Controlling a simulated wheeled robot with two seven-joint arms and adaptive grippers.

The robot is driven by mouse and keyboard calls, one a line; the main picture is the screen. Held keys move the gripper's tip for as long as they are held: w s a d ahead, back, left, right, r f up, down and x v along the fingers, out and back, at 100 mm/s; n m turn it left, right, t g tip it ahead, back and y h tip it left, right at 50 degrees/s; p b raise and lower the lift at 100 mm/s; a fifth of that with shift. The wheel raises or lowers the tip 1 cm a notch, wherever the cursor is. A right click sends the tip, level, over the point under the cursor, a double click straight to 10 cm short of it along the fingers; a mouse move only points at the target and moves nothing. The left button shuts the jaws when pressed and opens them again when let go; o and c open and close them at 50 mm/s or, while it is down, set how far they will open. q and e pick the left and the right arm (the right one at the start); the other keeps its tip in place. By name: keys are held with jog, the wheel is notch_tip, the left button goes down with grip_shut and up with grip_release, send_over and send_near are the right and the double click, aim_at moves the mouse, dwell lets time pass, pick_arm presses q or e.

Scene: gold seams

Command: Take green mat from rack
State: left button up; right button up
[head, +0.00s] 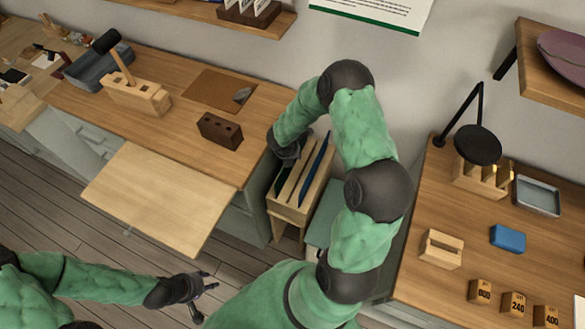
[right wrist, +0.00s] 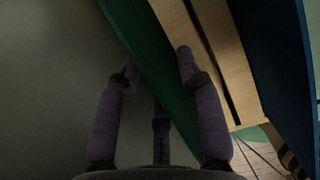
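The wooden rack (head: 291,213) stands in the gap between two benches, with upright slots. The green mat (head: 281,181) stands in its left part; a blue mat (head: 316,168) stands further right. My right gripper (head: 287,158) reaches down over the rack's back end, its fingers mostly hidden in the head view. In the right wrist view its fingers (right wrist: 158,68) are spread, with the green mat (right wrist: 152,62) running between them; I see no firm contact on both sides. My left gripper (head: 205,297) is open and empty above the floor at lower left.
The left bench (head: 190,135) holds a mallet in a wooden block, a dark brick with holes (head: 220,130) and a brown sheet. A pale pull-out board (head: 158,198) juts toward me. The right bench (head: 450,215) holds a lamp, a blue block and several numbered blocks.

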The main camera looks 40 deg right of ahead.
jog(key=shift+f, duration=0.15)
jog(key=shift+c, duration=0.3)
grip_shut()
